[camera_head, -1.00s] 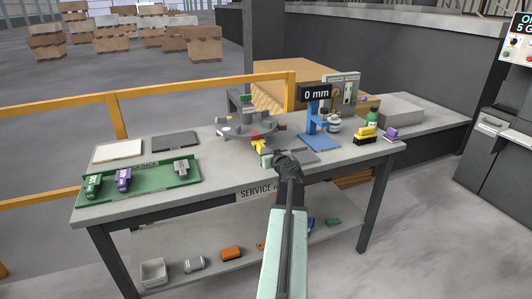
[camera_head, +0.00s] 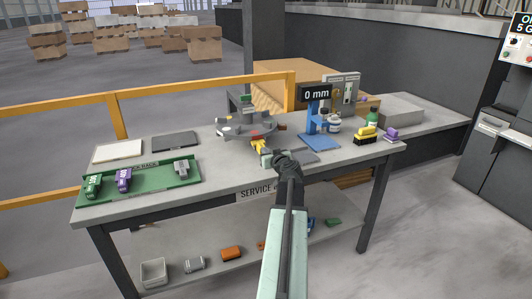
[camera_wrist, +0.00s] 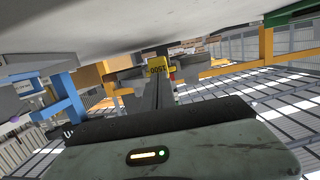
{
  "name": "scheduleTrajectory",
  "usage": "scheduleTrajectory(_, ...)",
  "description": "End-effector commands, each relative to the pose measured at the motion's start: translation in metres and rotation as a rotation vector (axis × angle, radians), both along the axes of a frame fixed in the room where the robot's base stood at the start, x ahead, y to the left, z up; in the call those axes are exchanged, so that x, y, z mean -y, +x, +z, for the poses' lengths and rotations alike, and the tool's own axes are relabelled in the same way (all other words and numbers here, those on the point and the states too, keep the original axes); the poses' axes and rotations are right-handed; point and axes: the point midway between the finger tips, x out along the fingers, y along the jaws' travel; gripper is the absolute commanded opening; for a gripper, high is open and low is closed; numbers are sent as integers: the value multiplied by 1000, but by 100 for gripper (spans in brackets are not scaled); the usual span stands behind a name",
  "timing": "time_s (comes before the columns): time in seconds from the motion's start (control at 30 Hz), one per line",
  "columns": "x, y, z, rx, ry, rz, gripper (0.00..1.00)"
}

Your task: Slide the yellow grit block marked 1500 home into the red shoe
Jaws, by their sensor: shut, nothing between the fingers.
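The yellow grit block (camera_head: 258,144) lies near the front of the round grey fixture on the bench, close to my gripper. Its 1500 mark shows upside down in the wrist view (camera_wrist: 158,66). The red shoe (camera_head: 256,133) is a small red patch just behind the block on the fixture. A sliver of red also shows beside the block in the wrist view (camera_wrist: 172,76). My gripper (camera_head: 266,158) is shut and empty, its tip at or very near the block's near end. Whether they touch and how far the block sits in the shoe is unclear.
A blue stand with a "0 mm" display (camera_head: 315,94) is right of the fixture. A green rack (camera_head: 150,187) with several blocks is at the left. A yellow-and-black block (camera_head: 365,134) and bottles stand right. A yellow rail (camera_head: 200,93) runs behind the bench.

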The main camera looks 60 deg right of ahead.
Motion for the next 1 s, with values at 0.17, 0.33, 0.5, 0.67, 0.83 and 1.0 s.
scheduleTrajectory(0.17,3,4,0,-1,0,2,0)
scheduleTrajectory(0.33,5,8,0,-1,0,2,0)
scheduleTrajectory(0.5,8,12,-1,-1,0,2,0)
scheduleTrajectory(0.67,10,15,-1,-2,-1,2,0)
scheduleTrajectory(0.83,13,18,0,-1,0,1,0)
scheduleTrajectory(1.0,14,20,0,0,-1,1,0)
